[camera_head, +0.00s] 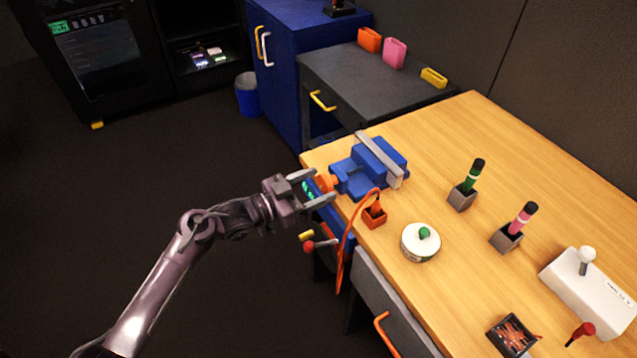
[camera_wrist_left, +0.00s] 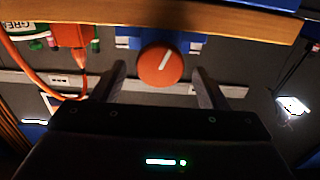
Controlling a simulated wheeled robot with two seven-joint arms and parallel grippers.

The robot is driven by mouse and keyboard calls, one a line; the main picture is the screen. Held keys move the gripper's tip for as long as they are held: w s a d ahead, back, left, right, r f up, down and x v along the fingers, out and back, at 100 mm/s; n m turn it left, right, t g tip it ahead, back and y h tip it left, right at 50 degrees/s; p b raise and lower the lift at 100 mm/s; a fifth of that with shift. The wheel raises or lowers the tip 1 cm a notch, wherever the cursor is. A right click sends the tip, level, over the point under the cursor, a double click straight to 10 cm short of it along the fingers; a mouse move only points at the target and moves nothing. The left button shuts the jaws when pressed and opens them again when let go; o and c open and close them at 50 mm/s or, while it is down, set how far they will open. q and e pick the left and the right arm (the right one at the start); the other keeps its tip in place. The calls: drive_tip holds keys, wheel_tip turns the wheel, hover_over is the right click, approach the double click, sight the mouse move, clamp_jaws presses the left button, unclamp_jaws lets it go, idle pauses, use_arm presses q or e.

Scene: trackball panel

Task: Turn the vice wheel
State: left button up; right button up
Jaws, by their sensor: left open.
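A blue vice (camera_head: 368,168) with a grey jaw plate is fixed at the left edge of the wooden workbench. Its orange-red wheel (camera_head: 326,182) faces left, toward my left gripper. In the left wrist view the round wheel (camera_wrist_left: 160,66) carries a white line tilted slightly right of upright. My left gripper (camera_head: 325,186) is open, with its fingers pointing at the wheel. In the wrist view its two fingertips (camera_wrist_left: 160,75) lie to either side of the wheel, with a visible gap on each side. I cannot tell whether the fingers reach around it in depth. My right gripper is not in view.
An orange socket box (camera_head: 374,214) with a hanging orange cable stands beside the vice, near the gripper. A red-and-yellow lever (camera_head: 318,245) sticks out below the bench edge. A round white device (camera_head: 420,242) and two pen holders stand on the workbench (camera_head: 440,150).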

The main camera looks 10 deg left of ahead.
use_arm(q)
drive_tip(key=shift+w+d, duration=0.3)
drive_tip(key=shift+d, duration=0.15)
drive_tip(key=shift+c, duration=0.4)
drive_tip(key=c, duration=0.9)
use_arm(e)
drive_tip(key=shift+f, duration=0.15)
use_arm(q)
drive_tip(key=m+b, duration=0.2)
drive_tip(key=shift+s+f+m, duration=0.1)
drive_tip(key=shift+f+m, duration=0.05)
drive_tip(key=shift+m, duration=0.25)
drive_tip(key=m+b, duration=0.2)
drive_tip(key=m, duration=0.1)
drive_tip(key=shift+m, duration=0.7)
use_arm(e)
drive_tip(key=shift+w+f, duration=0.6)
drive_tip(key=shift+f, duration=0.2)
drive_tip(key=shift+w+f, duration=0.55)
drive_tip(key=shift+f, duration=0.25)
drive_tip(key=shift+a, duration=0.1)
